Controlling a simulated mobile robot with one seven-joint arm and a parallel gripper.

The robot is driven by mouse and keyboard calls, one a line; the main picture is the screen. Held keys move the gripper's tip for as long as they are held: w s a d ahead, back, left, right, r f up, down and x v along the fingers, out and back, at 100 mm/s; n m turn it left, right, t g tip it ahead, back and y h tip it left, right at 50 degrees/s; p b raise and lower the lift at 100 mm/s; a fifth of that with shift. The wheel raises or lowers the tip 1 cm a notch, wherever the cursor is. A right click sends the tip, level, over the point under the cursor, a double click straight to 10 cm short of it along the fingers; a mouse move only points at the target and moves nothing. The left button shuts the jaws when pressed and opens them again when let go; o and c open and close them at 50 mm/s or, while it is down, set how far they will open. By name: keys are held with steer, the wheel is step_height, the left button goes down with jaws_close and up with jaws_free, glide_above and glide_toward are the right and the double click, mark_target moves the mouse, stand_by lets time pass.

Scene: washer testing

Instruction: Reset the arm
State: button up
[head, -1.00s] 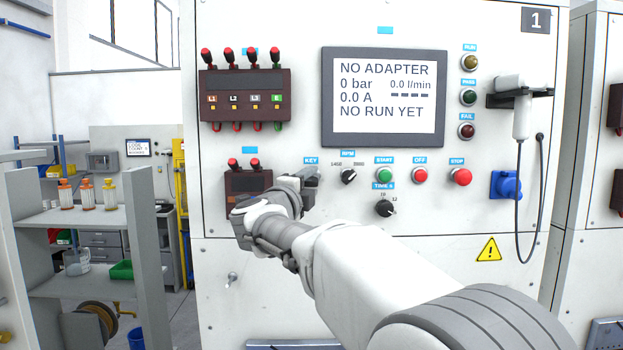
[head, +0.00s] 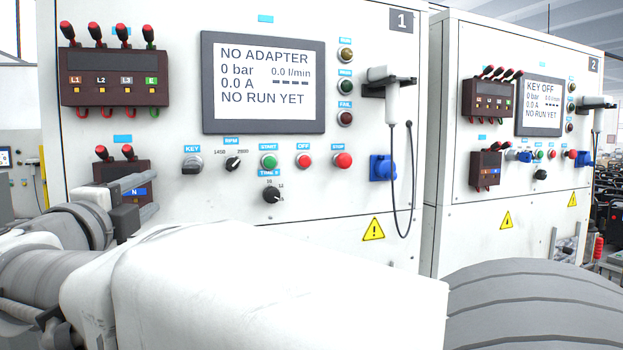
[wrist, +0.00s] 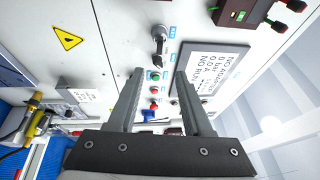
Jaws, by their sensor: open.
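My gripper (head: 150,198) is at the lower left in the head view, in front of the lower part of panel 1 and over part of the lower small brown terminal block (head: 112,172). In the wrist view, its two grey fingers stand apart with nothing between them (wrist: 160,75). The key switch (head: 192,164) is up and to the right of the fingers in the head view, apart from them as far as I can tell. My arm stretches across the bottom of the head view.
The panel 1 screen (head: 263,84) reads NO ADAPTER and NO RUN YET. A handheld device (head: 393,97) hangs at its right with a looped cable (head: 410,195). Panel 2's screen (head: 541,105) reads KEY OFF. Blue and yellow items sit at the wrist view's lower left.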

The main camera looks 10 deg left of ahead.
steer(key=w+d+r+n+y, duration=0.3)
steer(key=w+d+n+y, duration=0.15)
steer(key=d+n, duration=0.3)
steer(key=d+f+n+g+y, duration=0.2)
steer(key=d+f+n+g, duration=0.2)
steer(key=d+n, duration=0.35)
steer(key=s+d+f+g+h, duration=0.3)
steer(key=s+d+f, duration=0.3)
steer(key=d+f, duration=0.2)
steer(key=s+d+f+n+g+h, duration=0.1)
steer(key=s+d+f+g+h, duration=0.2)
steer(key=s+d+f, duration=0.4)
steer(key=s+d+f+n+g+h, duration=0.1)
steer(key=s+d+f+g+h, duration=0.2)
steer(key=s+d+f, duration=0.3)
steer(key=d+f, duration=0.5)
steer(key=d, duration=0.5)
steer(key=shift+s+f, duration=0.25)
steer(key=shift+s, duration=0.05)
